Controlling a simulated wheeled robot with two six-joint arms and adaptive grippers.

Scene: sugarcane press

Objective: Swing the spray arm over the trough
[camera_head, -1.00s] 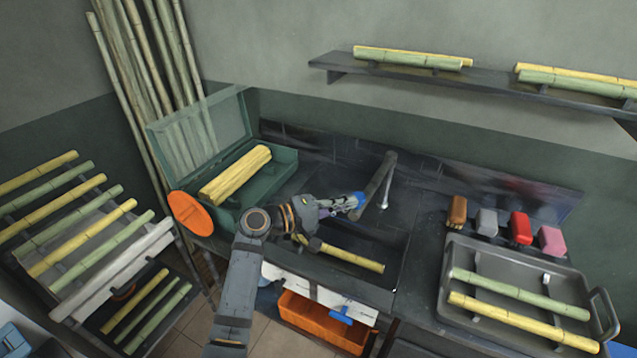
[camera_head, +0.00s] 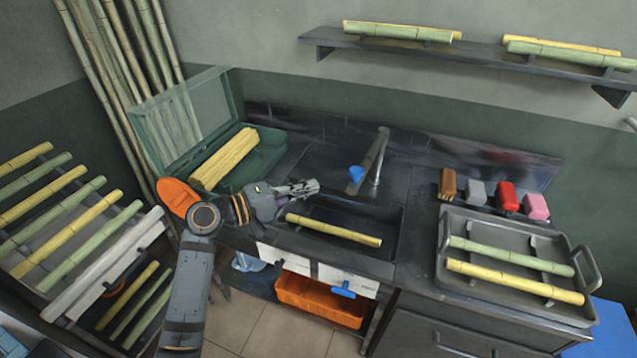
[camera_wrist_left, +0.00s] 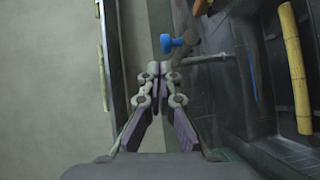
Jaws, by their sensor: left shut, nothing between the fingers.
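The spray arm (camera_head: 371,158) is a grey bar on an upright post (camera_head: 377,178) at the back of the counter. A blue knob (camera_head: 356,173) sits near its free end and also shows in the left wrist view (camera_wrist_left: 172,43). The free end appears near the back edge of the trough (camera_head: 394,232), a dark basin holding a yellow cane (camera_head: 334,230). My left gripper (camera_head: 317,187) is shut and empty, left of the knob and apart from it. In the left wrist view its fingertips (camera_wrist_left: 158,70) are together just below the knob. My right gripper is out of view.
A green open box (camera_head: 262,160) with yellow canes is behind my left arm, near an orange disc (camera_head: 176,196). A grey tray (camera_head: 585,313) with canes stands at right, with coloured blocks (camera_head: 513,198) behind. An orange bin (camera_head: 318,300) sits below the trough.

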